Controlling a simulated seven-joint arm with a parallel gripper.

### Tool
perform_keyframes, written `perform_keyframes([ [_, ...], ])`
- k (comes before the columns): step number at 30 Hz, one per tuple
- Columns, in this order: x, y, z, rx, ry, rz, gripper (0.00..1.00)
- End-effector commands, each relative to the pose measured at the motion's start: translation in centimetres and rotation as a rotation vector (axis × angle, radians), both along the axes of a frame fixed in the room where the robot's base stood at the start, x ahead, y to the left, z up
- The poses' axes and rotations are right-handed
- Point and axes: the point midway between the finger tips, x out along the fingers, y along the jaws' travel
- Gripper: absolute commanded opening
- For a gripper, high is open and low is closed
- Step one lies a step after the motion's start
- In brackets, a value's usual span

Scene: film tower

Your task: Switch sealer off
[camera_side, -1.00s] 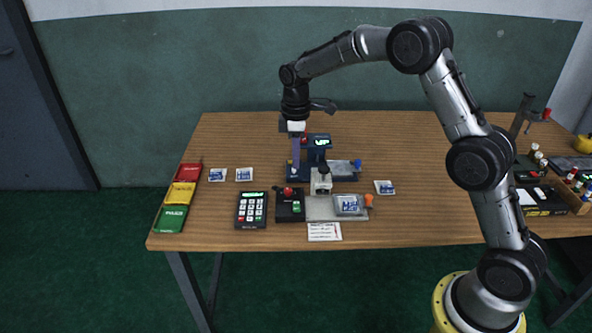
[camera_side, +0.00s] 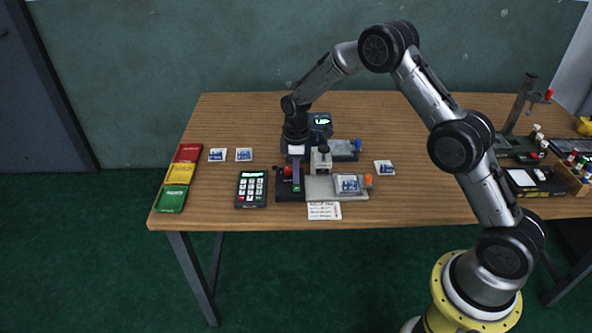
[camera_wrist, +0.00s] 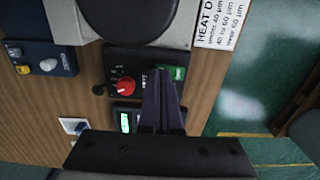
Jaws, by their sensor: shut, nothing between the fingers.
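The sealer has a black control box (camera_side: 287,195) with a red knob (camera_side: 287,171) and a small green patch, beside a grey plate (camera_side: 318,195). In the wrist view the red knob (camera_wrist: 124,87) stands left of my fingers, and the green patch (camera_wrist: 177,73) shows at their tips, partly covered. My gripper (camera_side: 297,188) is shut and empty, pointing down over the green side of the control box. It also shows in the wrist view (camera_wrist: 160,75). I cannot tell whether the tips touch the box. The switch position is hidden.
A keypad (camera_side: 251,189) lies left of the box. A white-and-black press head (camera_side: 320,160) stands close on the right, with a blue-printed packet (camera_side: 347,184) on the plate. A blue machine with a lit display (camera_side: 320,121) stands behind. Red, yellow and green trays (camera_side: 178,177) line the left edge.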

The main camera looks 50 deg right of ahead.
Motion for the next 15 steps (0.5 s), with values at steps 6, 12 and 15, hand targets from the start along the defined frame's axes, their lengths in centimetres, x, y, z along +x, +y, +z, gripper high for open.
perform_keyframes([
  [6, 0.01, -0.03, -0.09, 0.000, 0.000, 0.000, 0.00],
  [12, 0.06, -0.08, -0.43, 0.000, 0.001, 0.000, 0.00],
  [15, 0.03, -0.04, -0.47, 0.001, 0.002, 0.000, 0.00],
])
